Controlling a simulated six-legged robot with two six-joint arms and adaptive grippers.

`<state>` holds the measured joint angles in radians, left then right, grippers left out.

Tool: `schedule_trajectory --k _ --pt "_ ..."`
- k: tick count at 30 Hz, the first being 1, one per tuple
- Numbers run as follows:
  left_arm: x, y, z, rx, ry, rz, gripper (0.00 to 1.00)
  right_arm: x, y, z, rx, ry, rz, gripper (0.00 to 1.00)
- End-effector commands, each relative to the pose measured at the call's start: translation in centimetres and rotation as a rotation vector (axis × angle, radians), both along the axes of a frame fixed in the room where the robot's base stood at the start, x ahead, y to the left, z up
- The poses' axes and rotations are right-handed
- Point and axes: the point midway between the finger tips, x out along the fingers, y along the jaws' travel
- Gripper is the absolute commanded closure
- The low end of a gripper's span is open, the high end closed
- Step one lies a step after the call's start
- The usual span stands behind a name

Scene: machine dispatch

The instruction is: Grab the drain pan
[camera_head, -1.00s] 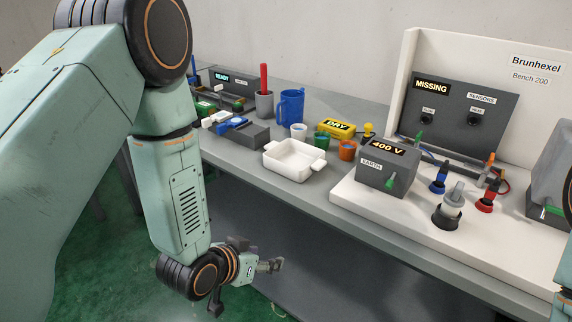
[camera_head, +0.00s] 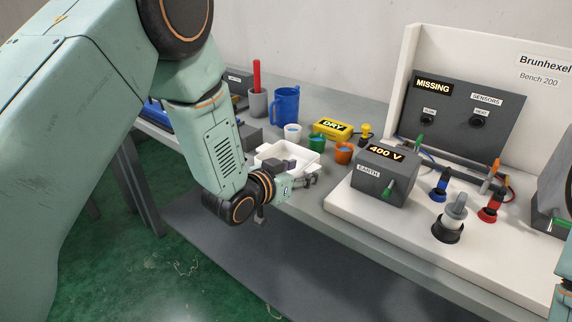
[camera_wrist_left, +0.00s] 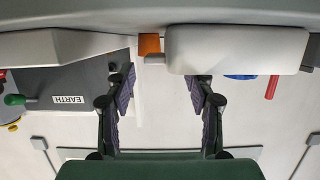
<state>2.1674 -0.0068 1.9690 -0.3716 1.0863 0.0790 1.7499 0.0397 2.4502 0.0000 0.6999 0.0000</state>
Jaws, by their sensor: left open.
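The white drain pan (camera_head: 305,158) sits near the front edge of the bench. My left arm partly hides its near left side. My left gripper (camera_head: 303,178) is in front of the pan, open and empty. In the left wrist view the scene is upside down. There, the open fingers (camera_wrist_left: 161,88) are apart, and the pan (camera_wrist_left: 238,50) lies ahead of them, offset to the right of the gap. I see no clear contact. My right gripper is out of view.
Behind the pan stand a white cup (camera_head: 293,132), a green cup (camera_head: 317,143), an orange cup (camera_head: 343,153) and a blue jug (camera_head: 286,106). The grey 400 V box (camera_head: 383,178) stands on the white board to the right. A red-handled tool stands in a grey holder (camera_head: 258,103).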

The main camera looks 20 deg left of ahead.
Motion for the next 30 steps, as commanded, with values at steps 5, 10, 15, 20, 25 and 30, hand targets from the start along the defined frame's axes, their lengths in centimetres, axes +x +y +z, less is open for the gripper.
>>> schedule_trajectory --k 5,10,15,20,25,30 --pt "2.6 -1.0 -1.0 0.002 -0.001 -0.002 0.46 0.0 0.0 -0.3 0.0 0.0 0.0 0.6" --pt "4.1 -1.4 -1.3 0.001 0.0 -0.001 0.46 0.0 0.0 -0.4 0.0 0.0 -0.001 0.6" --pt "4.4 -1.5 -1.4 0.0 0.001 -0.001 0.46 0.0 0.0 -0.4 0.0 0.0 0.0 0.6" --pt "4.4 -1.5 -1.4 0.0 0.0 -0.001 0.5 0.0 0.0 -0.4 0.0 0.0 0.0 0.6" --pt "4.4 -1.5 -1.3 0.0 0.0 -0.001 0.64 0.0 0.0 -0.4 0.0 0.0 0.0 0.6" --pt "4.4 -1.5 -1.3 0.0 0.0 -0.001 0.79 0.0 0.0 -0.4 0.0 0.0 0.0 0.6"
